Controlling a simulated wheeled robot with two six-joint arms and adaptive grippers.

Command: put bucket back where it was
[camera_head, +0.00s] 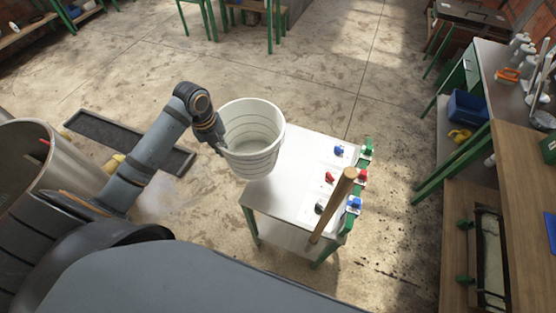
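A white ribbed bucket (254,150) appears over the left end of a small white-topped table (285,195) with green legs. From this view I cannot tell whether it rests on the top or is held just above it. My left gripper (218,146) is at the bucket's left side, and the wall hides its fingertips. The fingers seem to be at the rim, but their opening is hidden. The bucket looks empty and roughly upright. My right gripper is out of view.
A large metal drum (75,165) stands at left near a dark floor mat (95,130). A workbench (520,170) lines the right.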

